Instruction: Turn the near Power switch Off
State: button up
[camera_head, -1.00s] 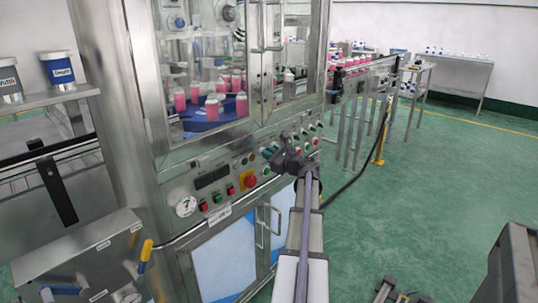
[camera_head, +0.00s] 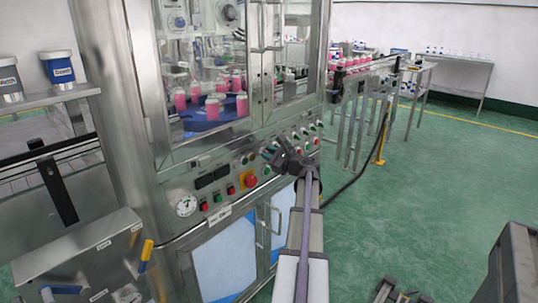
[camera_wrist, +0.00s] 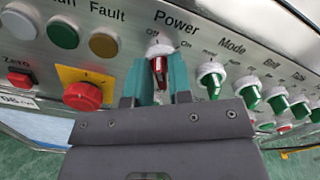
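The near Power switch (camera_wrist: 161,68) is a white-ringed knob with a red handle, below the "Power" label on the steel panel, with "Off" marked left and "On" right. Its red handle points downward in the wrist view. My gripper (camera_wrist: 161,82) has its two teal fingers on either side of this handle, close against it; small gaps are hard to judge. In the head view my gripper (camera_head: 276,154) is at the machine's front panel and hides the switch.
Green-handled switches, starting with one (camera_wrist: 210,78) under "Mode", line the panel to the right. A red button on a yellow plate (camera_wrist: 83,95) and several round indicators sit to the left. In the head view, a glass-doored cabinet (camera_head: 205,145) stands above the panel; green floor (camera_head: 430,190) is open at right.

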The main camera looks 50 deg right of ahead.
jog(key=shift+o, duration=1.3)
jog(key=s, duration=1)
jog(key=shift+s+a, duration=0.4)
jog(key=shift+a, duration=0.05)
